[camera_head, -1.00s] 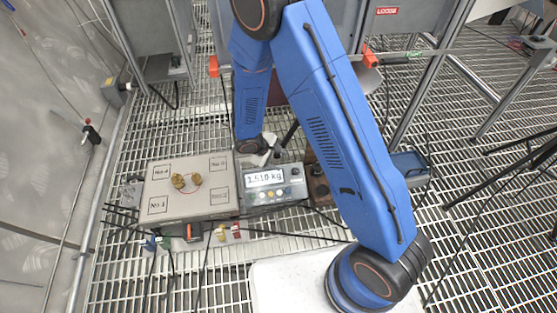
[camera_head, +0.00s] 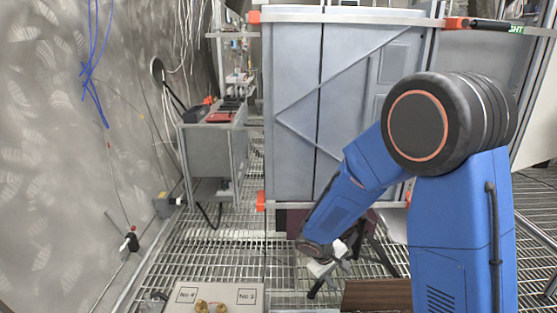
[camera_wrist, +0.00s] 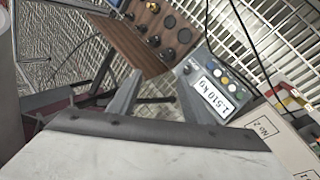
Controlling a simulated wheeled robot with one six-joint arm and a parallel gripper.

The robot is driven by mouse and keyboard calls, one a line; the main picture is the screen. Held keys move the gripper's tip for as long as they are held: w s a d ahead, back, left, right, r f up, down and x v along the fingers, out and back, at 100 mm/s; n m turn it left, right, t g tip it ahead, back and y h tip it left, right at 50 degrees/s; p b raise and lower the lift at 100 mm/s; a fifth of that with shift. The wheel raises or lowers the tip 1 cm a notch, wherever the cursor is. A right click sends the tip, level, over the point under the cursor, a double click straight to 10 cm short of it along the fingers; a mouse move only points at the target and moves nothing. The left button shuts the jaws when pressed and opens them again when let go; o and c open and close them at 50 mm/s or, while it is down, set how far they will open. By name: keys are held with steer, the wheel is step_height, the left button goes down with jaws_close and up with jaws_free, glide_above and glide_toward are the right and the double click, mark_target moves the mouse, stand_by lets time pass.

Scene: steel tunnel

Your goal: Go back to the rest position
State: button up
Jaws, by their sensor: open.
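My gripper (camera_head: 335,262) hangs at the end of my blue arm, low in front of the grey cabinet. In the wrist view my gripper (camera_wrist: 157,97) shows two grey fingers spread apart with nothing between them. Beyond the fingers is a wooden block (camera_wrist: 134,45) with dark round knobs or holes. To its right is the scale display unit (camera_wrist: 218,92), reading 1.510 kg.
A tall grey cabinet (camera_head: 345,95) stands behind my gripper, with orange-ended bars. A grey bench (camera_head: 210,150) stands at left centre by the tunnel wall (camera_head: 60,130). Part of the wooden block (camera_head: 378,296) shows at bottom right. Grating floor (camera_head: 215,250) lies open at left.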

steer(key=s+d+r+m+y, duration=0.1)
steer(key=s+d+r, duration=0.2)
steer(key=s+r, duration=0.15)
steer(key=s+d+r+m, duration=0.1)
steer(key=s+d+r, duration=0.15)
steer(key=r, duration=0.35)
steer(key=s+d+r+m+y, duration=0.1)
steer(key=s+d+r+m, duration=0.1)
steer(key=s+d+r, duration=0.3)
steer(key=s+a+r+m+t+y, duration=0.1)
steer(key=s+r, duration=0.4)
steer(key=s, duration=0.3)
steer(key=s+a+r+m+t+y, duration=0.1)
steer(key=s+r+y, duration=0.1)
steer(key=s+r, duration=0.2)
steer(key=s, duration=0.3)
steer(key=shift+s+r+t, duration=0.3)
steer(key=shift+s+r, duration=0.05)
steer(key=shift+s, duration=0.05)
stand_by(0.6)
